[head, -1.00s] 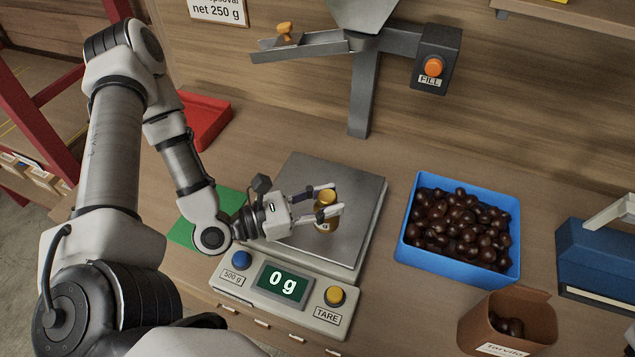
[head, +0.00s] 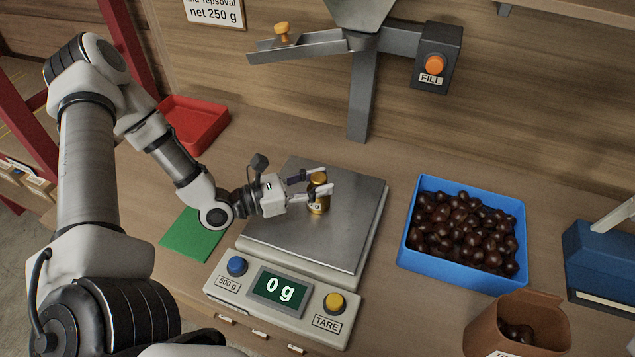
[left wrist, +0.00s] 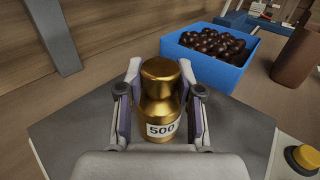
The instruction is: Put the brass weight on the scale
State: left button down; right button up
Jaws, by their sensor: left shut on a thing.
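The brass weight (head: 318,204) is a small gold cylinder with a narrower knob. Its white label reads 500 in the left wrist view (left wrist: 160,112). My left gripper (head: 314,182) is shut on the weight, with a finger on each side of it, and it also shows in the left wrist view (left wrist: 160,95). The weight is upright over the grey steel plate of the scale (head: 350,220); I cannot tell whether its base touches the plate. The scale's display (head: 280,289) reads 0 g. My right gripper is not in view.
A blue crate of chestnuts (head: 412,240) stands right of the scale, with a brown paper bag (head: 485,330) in front of it. A green mat (head: 190,236) and red tray (head: 222,122) lie to the left. The hopper's post (head: 361,100) rises behind the scale.

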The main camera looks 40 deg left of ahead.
pick_arm(q)
jog(key=shift+s, duration=0.1)
jog(key=shift+f, duration=0.15)
jog(key=c, duration=0.8)
grip_release()
jog(key=shift+s, duration=0.1)
jog(key=shift+c, duration=0.2)
jog(key=shift+o, duration=0.4)
